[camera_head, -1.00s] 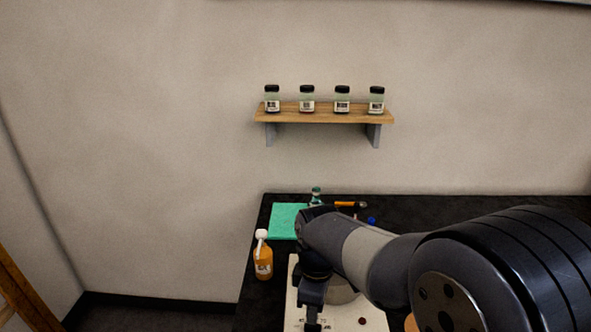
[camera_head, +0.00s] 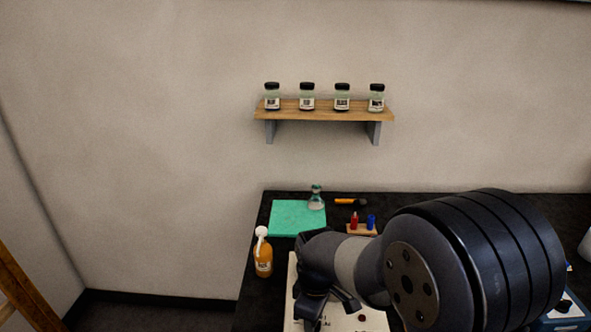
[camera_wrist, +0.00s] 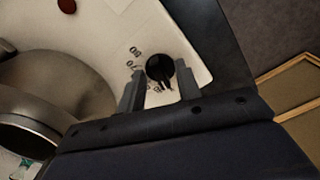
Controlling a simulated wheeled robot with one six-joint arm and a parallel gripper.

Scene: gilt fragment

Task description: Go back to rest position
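My gripper (camera_wrist: 160,84) is open in the wrist view, its two dark fingers apart with nothing held between them. A black round knob (camera_wrist: 159,69) on a white device (camera_wrist: 203,58) shows beyond and between the fingertips, with printed numbers beside it. The gap between fingers and knob is hard to judge. In the head view my arm reaches over the white device (camera_head: 294,276), and the fingertips are not clear there. A metal round vessel or plate (camera_wrist: 60,85) is at the left of the wrist view.
On the black bench stand an orange bottle (camera_head: 263,262), a green mat (camera_head: 290,218), a small flask (camera_head: 316,199) and a holder with red (camera_head: 354,220) and blue (camera_head: 371,222) items. A wall shelf (camera_head: 325,114) carries several jars. A blue device (camera_head: 566,312) is at lower right.

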